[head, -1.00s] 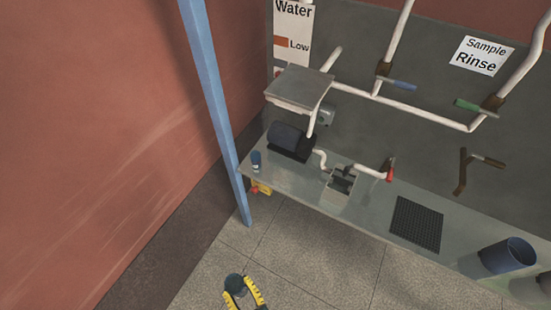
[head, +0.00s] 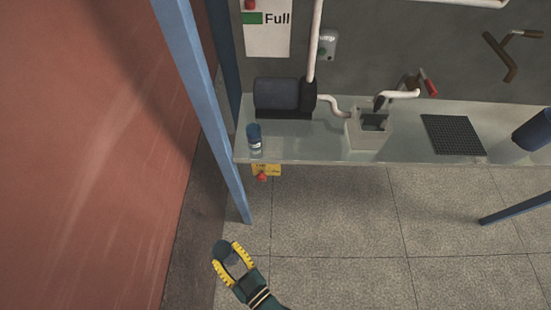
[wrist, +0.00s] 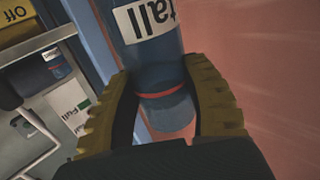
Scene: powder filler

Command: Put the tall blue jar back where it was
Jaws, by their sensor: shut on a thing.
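The tall blue jar (wrist: 150,55) carries a white label reading "tall", upside down in the wrist view, and a red ring near one end. My gripper (wrist: 165,110) is shut around it, with a yellow-padded finger on each side. In the head view my gripper (head: 232,262) is at the lower left, over the floor in front of the counter. The jar (head: 221,249) shows there only as a dark round end between the fingers, clear of the counter.
The counter (head: 310,150) holds a smaller-looking blue jar (head: 254,138) at its left end, a dark motor (head: 280,95), a grey box (head: 367,130) and a black mat (head: 453,134). A blue post (head: 200,100) stands left of the counter. A yellow sign (head: 267,169) hangs under its edge.

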